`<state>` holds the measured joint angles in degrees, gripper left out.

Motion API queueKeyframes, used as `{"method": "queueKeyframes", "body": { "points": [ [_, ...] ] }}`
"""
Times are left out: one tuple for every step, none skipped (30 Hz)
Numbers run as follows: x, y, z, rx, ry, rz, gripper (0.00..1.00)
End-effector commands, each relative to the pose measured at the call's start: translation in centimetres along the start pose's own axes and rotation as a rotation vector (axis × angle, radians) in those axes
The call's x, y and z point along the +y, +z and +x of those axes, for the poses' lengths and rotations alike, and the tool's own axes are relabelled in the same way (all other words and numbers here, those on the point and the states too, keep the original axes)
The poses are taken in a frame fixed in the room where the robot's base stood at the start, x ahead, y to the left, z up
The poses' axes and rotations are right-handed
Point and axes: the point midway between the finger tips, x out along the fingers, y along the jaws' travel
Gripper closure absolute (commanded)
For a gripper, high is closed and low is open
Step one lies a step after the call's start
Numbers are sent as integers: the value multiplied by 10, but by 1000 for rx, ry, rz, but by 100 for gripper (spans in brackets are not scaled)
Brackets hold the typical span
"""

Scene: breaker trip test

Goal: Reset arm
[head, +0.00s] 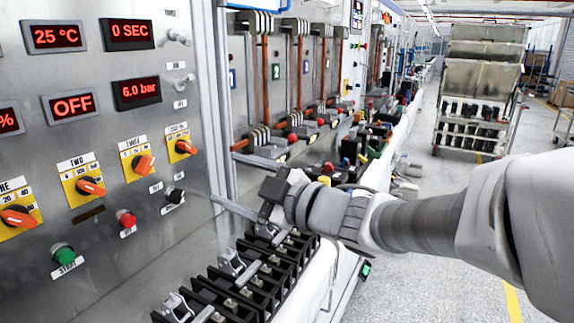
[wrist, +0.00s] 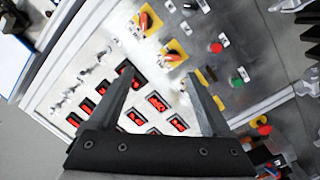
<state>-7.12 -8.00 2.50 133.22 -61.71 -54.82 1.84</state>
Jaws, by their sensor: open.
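My gripper (head: 223,177) is in the middle of the head view, its two grey fingers spread and pointing left toward the metal control panel (head: 110,235). In the wrist view the fingers of my gripper (wrist: 161,78) stand wide apart with nothing between them but the panel face behind. The panel carries red-digit displays (head: 73,105), orange rotary knobs (head: 90,186), a green start button (head: 63,254) and a red button (head: 126,218). The fingers appear apart from the panel; the exact gap is hard to judge.
A row of black breaker fixtures with metal clamps (head: 245,275) lies below my gripper. More test stations with copper bars (head: 299,70) line the wall behind. A rack cart (head: 478,90) stands at the back right.

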Motion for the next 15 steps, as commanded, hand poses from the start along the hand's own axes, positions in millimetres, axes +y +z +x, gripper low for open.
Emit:
{"method": "queueKeyframes", "body": {
  "points": [
    [17,1,-6,-56,46,6,18],
    [27,5,-11,-99,76,15,18],
    [40,11,-19,-161,121,31,18],
    [49,16,-26,-209,155,45,18],
    [58,21,-34,-259,189,63,18],
    [69,27,-46,-323,233,88,18],
    [76,32,-55,-370,265,110,18],
    [82,37,-65,-418,295,133,18],
    [89,43,-79,-479,333,167,18],
    [93,47,-90,-524,361,194,18],
    [96,50,-101,-568,387,224,18],
    [99,54,-116,-626,420,265,18],
    [100,57,-127,-668,442,298,18],
    [100,60,-138,-710,463,333,18],
    [99,63,-154,-765,488,381,18]
  ]
}}
